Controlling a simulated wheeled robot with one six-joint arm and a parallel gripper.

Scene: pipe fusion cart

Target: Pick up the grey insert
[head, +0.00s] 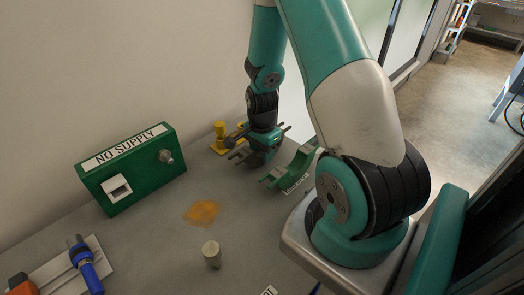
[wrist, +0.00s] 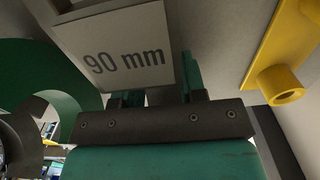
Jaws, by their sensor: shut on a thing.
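In the wrist view a pale grey block marked "90 mm" (wrist: 115,55), which I take to be the grey insert, sits at my gripper (wrist: 160,95). The green fingers are shut on it; its far end runs out of the picture. In the head view my gripper (head: 258,155) points down low over the table at the back, between a yellow fixture and a green cradle. The insert is mostly hidden there by the gripper, and I cannot tell whether it touches the table.
The yellow fixture (head: 220,137) stands just left of my gripper, and the curved green cradle (head: 291,173) just right. A green "NO SUPPLY" box (head: 140,178) is at left. A grey cylinder (head: 212,255) and a blue tool (head: 86,266) are nearer the front. An orange stain (head: 202,212) marks clear table.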

